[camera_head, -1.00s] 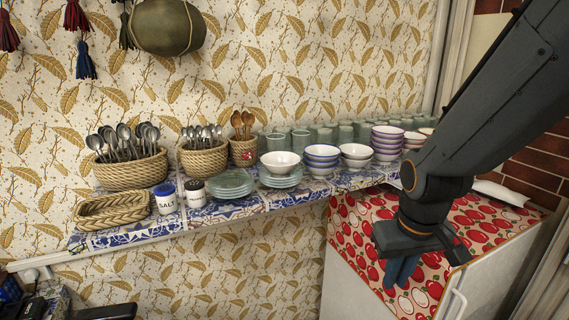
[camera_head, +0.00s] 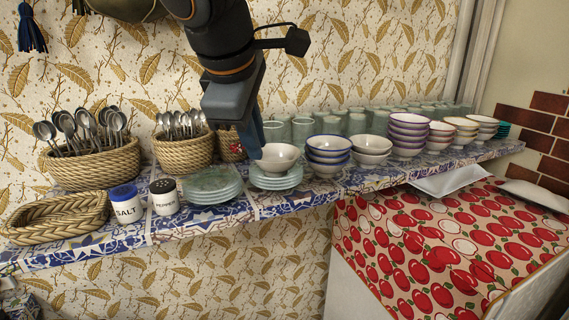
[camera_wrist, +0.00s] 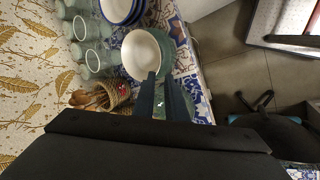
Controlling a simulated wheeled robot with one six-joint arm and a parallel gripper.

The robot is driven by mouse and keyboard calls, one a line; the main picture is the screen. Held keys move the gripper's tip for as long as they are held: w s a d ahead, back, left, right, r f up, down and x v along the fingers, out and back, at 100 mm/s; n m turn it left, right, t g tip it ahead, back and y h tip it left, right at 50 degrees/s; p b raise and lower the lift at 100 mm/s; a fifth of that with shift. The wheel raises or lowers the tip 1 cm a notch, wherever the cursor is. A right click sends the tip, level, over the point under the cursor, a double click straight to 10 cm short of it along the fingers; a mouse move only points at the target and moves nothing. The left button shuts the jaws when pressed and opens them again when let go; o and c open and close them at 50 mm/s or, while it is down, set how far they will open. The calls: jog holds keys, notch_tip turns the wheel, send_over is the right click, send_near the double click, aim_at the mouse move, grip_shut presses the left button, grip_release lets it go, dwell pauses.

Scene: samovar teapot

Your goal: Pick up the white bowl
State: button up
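The white bowl (camera_head: 279,160) sits upright on a stack of pale green plates (camera_head: 275,182) on the tiled shelf. In the wrist view the bowl (camera_wrist: 146,48) shows its open inside just beyond my fingertips. My gripper (camera_head: 256,150) points down at the bowl's left rim in the head view. In the wrist view my gripper (camera_wrist: 158,78) has its two fingers apart, with a narrow gap between them, by the bowl's near rim. I cannot tell whether a finger touches the bowl. The gripper hides part of the rim.
Blue-rimmed stacked bowls (camera_head: 328,150) stand close to the right. Glasses (camera_head: 303,130) line the back. Another plate stack (camera_head: 211,184) and the pepper shaker (camera_head: 164,196) stand to the left. A spoon basket (camera_head: 184,153) is behind. The space in front of the shelf is free.

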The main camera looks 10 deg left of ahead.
aim_at(270, 163)
jog(key=p+x, duration=0.1)
jog(key=x, duration=0.2)
jog(key=d+p+x, duration=0.1)
jog(key=x, duration=0.3)
jog(key=shift+w+d, duration=0.1)
jog(key=shift+d, duration=0.1)
jog(key=shift+c, duration=0.2)
grip_shut()
